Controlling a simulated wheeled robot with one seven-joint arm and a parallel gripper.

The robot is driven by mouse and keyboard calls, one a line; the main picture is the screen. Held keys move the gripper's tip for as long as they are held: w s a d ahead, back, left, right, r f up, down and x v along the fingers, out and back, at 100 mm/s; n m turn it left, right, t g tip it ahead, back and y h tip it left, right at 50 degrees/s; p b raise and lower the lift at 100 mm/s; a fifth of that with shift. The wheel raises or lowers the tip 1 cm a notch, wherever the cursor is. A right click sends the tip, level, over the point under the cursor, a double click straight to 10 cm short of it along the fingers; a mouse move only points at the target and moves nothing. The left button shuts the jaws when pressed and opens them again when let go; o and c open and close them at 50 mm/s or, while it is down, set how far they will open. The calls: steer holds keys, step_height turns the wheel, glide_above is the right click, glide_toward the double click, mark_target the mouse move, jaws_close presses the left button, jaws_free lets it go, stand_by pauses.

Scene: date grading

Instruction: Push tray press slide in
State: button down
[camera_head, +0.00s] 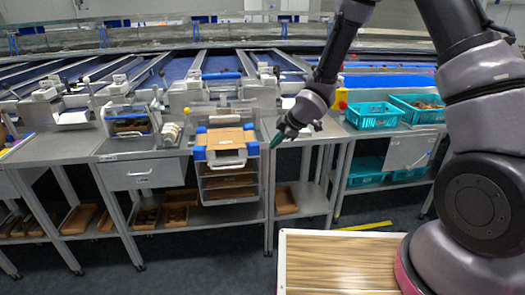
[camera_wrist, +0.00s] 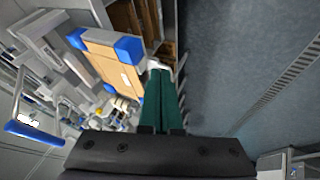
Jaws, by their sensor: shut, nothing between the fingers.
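The tray press (camera_head: 197,111) stands at the middle of the bench in the head view. Its slide (camera_head: 226,138), a tan board with blue corner blocks, sticks out toward me over the bench's front edge. A white handle (camera_head: 227,163) is on the slide's front. The slide also shows in the wrist view (camera_wrist: 113,70), upper left of my fingers. My gripper (camera_head: 276,141) is to the right of the slide, its green fingers together and empty. In the wrist view the fingertips (camera_wrist: 160,72) appear close to a white handle; I cannot tell whether they touch.
Below the slide is a rack (camera_head: 232,188) of brown trays. A closed drawer (camera_head: 142,174) is to the left. Teal crates (camera_head: 370,115) stand on the bench to the right. A wood-topped surface (camera_head: 335,262) lies in front of me. The floor before the bench is mostly clear.

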glide_toward(255, 157)
step_height(255, 157, down, 4)
steer(key=s+a, duration=0.2)
steer(key=shift+w+a, duration=0.1)
steer(key=shift+w, duration=1.75)
